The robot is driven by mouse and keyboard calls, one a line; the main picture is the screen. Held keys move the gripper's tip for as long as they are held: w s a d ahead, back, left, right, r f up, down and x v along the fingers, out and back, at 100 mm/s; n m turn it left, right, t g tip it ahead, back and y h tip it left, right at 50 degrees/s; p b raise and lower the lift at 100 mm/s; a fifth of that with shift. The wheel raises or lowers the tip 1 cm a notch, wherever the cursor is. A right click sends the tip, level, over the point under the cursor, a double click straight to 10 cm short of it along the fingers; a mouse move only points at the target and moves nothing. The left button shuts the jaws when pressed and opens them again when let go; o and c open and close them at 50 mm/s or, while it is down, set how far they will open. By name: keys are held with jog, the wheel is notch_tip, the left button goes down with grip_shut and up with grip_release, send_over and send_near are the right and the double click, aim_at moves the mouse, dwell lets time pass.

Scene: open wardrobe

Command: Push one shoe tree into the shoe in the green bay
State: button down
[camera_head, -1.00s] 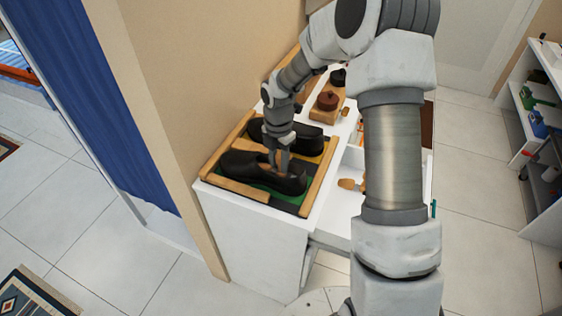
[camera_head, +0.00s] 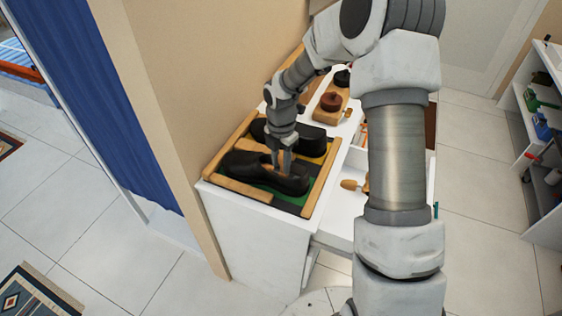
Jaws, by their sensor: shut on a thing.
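A black shoe (camera_head: 245,168) lies in the bay with the green floor (camera_head: 308,197), inside a wood-railed tray (camera_head: 245,190) on the white cabinet. My gripper (camera_head: 282,168) points down into the shoe's opening. It is shut on a small tan wooden piece, which looks like a shoe tree; the fingers and the shoe hide most of it. How deep it sits in the shoe I cannot tell. A second black shoe (camera_head: 311,138) lies behind, in the yellow bay (camera_head: 318,160). Another wooden shoe tree (camera_head: 352,185) lies in the white drawer area to the right.
A wooden block with a round red-brown item (camera_head: 330,101) and a dark item (camera_head: 342,78) stand at the back of the cabinet. A beige wall (camera_head: 185,90) rises close on the left. My own arm hides part of the drawer.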

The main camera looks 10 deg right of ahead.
jog(key=shift+c, duration=2.4)
grip_release()
jog(key=shift+o, duration=0.2)
jog(key=o, duration=0.4)
jog(key=shift+r+p, duration=3.75)
jog(key=shift+r, duration=0.8)
